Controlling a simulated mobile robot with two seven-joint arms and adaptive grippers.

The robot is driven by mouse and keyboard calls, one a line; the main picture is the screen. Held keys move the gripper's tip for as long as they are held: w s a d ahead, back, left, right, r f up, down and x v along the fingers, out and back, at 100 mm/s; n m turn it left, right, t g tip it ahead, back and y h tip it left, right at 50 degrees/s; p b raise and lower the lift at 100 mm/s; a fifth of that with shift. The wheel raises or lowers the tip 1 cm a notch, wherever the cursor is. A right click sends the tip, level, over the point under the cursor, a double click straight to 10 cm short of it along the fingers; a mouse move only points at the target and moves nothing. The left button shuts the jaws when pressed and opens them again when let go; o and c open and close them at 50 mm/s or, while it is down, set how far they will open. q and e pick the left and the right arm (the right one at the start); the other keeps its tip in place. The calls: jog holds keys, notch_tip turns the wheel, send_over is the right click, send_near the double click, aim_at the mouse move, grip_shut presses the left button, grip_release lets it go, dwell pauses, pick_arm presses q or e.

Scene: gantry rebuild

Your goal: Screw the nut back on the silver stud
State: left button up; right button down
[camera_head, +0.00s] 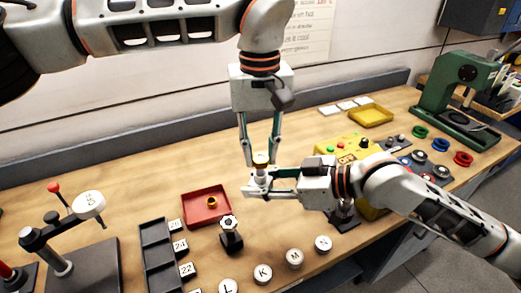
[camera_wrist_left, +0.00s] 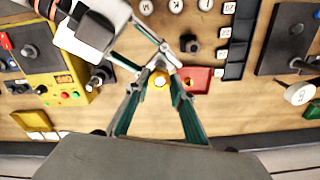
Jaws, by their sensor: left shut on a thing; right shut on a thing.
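My left gripper (camera_head: 260,165) points straight down and is shut on a brass-coloured nut (camera_head: 260,157). The nut also shows between the fingertips in the left wrist view (camera_wrist_left: 158,79). My right gripper (camera_head: 257,187) reaches in from the right, just below the left fingertips, and is shut on a small silver piece that looks like the stud (camera_head: 259,174). The fingers partly cover it. The nut is right above the stud or at its top; I cannot tell whether the threads meet. A red tray (camera_head: 188,216) beside them holds another small brass-coloured piece (camera_head: 211,202).
A black stand with a pale top (camera_head: 231,236) stands in front of the tray. Round lettered discs (camera_head: 263,274) and a dark slotted rack (camera_head: 152,238) are nearby. A yellow control box (camera_head: 342,148) stands behind my right arm.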

pick_arm(q)
jog(key=m, duration=0.7)
jog(key=shift+d, duration=0.1)
jog(key=o, duration=1.7)
jog(key=shift+o, duration=1.1)
jog(key=n, duration=0.7)
